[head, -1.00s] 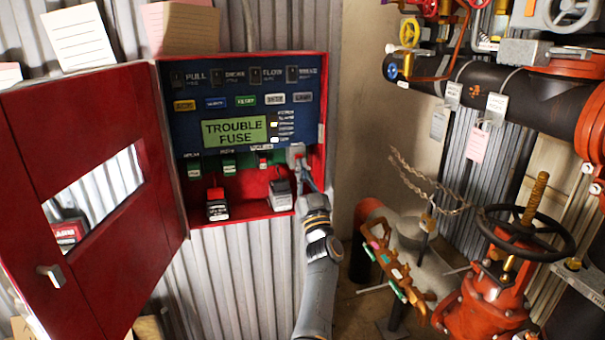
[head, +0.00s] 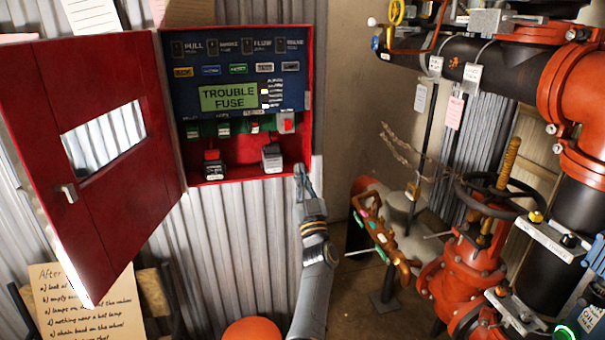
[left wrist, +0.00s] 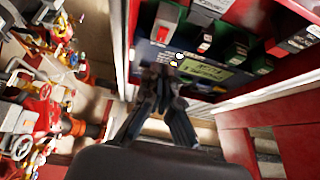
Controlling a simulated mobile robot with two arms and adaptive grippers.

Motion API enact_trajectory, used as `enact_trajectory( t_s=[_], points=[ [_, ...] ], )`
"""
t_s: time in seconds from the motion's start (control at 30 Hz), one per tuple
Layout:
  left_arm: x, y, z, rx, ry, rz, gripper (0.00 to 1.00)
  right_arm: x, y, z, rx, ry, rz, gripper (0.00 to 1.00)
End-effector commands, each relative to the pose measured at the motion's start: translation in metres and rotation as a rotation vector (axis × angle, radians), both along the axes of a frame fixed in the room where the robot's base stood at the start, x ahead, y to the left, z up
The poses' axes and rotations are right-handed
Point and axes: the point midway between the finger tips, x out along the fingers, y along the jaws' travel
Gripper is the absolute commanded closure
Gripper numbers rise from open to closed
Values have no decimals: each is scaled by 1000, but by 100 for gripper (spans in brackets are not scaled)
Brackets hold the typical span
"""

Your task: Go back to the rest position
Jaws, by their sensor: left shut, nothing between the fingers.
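My left gripper (head: 301,178) is shut and empty, just beyond the lower right corner of the red alarm box (head: 230,178). In the left wrist view its fingers (left wrist: 162,78) come together in front of the box. The box's blue panel (head: 185,95) carries a green display (head: 228,97) reading "TROUBLE FUSE". A grey switch with a red face (head: 286,122) sits at the panel's lower right, clear of the fingers. My right gripper is not in view.
The red box door (head: 100,180) stands wide open on the left. A handwritten note (head: 85,305) is below it. On the right are a black handwheel (head: 500,198), red valve (head: 455,275) and black pipe (head: 480,68). An orange round object (head: 252,330) is at the bottom.

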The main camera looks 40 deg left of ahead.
Motion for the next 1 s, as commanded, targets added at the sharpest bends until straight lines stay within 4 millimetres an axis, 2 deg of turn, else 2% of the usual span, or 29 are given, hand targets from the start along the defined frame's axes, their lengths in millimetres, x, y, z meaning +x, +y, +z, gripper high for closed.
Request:
enact_trajectory(
  t_s=[0.13,0.4,0.47,0.53,0.57,0.67,0.7,0.77,0.8,0.87,0.9,0.97,1.0],
  points=[
    [0,0,0,0,0,0,100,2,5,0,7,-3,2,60],
    [1,-1,-1,-1,4,-3,100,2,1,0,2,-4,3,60],
    [3,-4,-9,-1,21,-19,100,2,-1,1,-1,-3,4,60],
    [10,-13,-29,-2,64,-61,100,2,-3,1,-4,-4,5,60],
    [13,-18,-42,-5,92,-85,100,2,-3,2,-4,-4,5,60],
    [23,-43,-100,-19,216,-195,100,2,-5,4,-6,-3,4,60],
    [24,-54,-128,-30,275,-242,100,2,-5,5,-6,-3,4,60],
    [23,-72,-171,-49,365,-311,100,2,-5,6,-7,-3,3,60],
    [20,-83,-199,-65,423,-353,100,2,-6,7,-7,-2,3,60],
    [12,-98,-242,-88,512,-411,100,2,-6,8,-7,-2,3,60],
    [4,-109,-271,-109,571,-447,100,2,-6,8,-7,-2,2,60],
    [-11,-123,-312,-137,658,-496,100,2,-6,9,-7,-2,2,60],
    [-23,-132,-339,-157,717,-525,100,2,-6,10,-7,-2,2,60]
  ],
)
